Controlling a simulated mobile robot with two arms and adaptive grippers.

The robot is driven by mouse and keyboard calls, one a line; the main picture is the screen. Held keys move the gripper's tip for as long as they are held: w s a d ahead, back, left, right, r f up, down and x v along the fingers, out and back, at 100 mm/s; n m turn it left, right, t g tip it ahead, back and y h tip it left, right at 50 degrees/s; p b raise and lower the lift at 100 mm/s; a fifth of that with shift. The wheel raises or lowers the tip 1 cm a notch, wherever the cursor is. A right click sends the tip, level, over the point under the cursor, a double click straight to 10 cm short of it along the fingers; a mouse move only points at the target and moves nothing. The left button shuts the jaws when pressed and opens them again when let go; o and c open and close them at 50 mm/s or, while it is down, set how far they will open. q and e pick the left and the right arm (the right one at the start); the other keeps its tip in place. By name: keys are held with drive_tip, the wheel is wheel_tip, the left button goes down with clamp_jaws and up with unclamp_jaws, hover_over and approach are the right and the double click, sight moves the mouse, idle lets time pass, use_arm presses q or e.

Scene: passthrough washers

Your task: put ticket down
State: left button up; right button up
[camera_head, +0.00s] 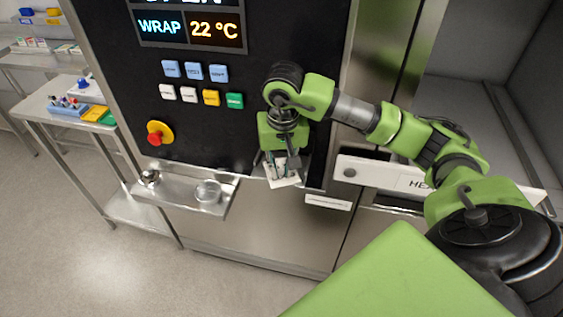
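The ticket (284,181) is a small white slip at the front of the machine, just below the black control panel. My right gripper (281,168) points down at it, with its fingers over the ticket's upper part. The fingers overlap the ticket, and I cannot tell whether they grip it or only hover in front of it. The ticket's upper edge is hidden by the gripper. My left gripper is not in view.
A metal shelf (177,196) with a small glass dish (208,191) and a metal knob-like item (150,178) sticks out left of the ticket. The panel (200,120) carries several buttons and a red emergency stop (156,137). A white drawer front (375,172) is at right.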

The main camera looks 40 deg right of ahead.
sight(282, 180)
wheel_tip(282, 180, up, 12)
drive_tip(key=s, duration=0.1)
drive_tip(key=shift+s+a, duration=0.15)
drive_tip(key=shift+a, duration=0.15)
drive_tip(key=shift+c, duration=0.6)
